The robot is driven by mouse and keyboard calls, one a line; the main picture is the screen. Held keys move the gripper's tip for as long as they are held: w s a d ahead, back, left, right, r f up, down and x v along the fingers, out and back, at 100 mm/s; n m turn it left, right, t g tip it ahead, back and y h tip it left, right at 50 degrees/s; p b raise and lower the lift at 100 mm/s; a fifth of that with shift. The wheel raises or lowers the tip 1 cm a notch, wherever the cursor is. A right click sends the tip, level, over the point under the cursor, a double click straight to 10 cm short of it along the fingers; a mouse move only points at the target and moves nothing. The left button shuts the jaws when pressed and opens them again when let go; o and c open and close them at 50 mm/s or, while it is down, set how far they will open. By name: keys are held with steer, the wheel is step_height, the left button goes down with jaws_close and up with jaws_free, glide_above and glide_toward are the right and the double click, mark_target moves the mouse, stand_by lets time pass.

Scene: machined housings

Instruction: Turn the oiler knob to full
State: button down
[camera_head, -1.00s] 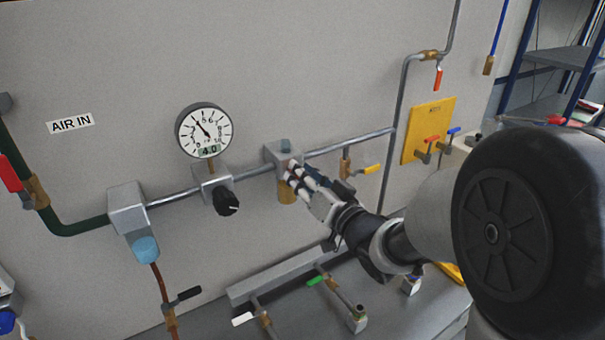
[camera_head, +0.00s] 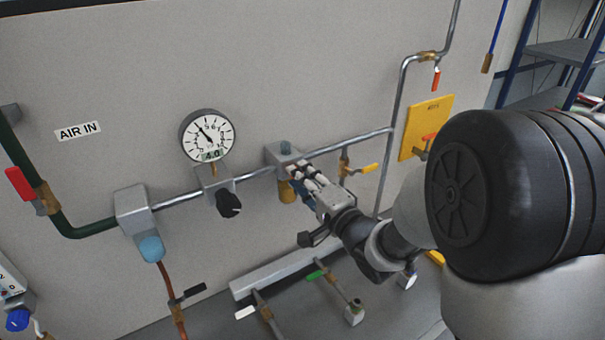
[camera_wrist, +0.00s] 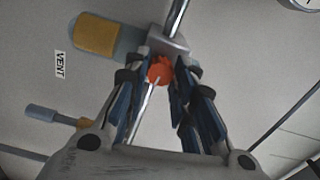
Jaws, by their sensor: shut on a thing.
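The oiler is a grey block (camera_head: 284,153) on the wall pipe with an amber bowl (camera_head: 286,190) below it; the bowl also shows in the wrist view (camera_wrist: 96,37). My gripper (camera_head: 300,172) is at the front of this block. In the wrist view, the orange-red oiler knob (camera_wrist: 160,68) with a pale pointer line sits between the fingertips of my gripper (camera_wrist: 163,76), which is shut on it. The knob is hidden by the fingers in the head view. I see no scale marks to read its setting.
A pressure gauge (camera_head: 207,135) and black regulator knob (camera_head: 228,204) stand left of the oiler. A yellow-handled valve (camera_head: 368,168) is close on its right. Below are a grey manifold (camera_head: 275,272) and a green-handled valve (camera_head: 315,276). A VENT label (camera_wrist: 60,65) shows in the wrist view.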

steer(key=shift+m+p, duration=3.35)
steer(key=shift+m, duration=4.95)
steer(key=c, duration=1.3)
jaws_free()
steer(key=shift+c, duration=0.2)
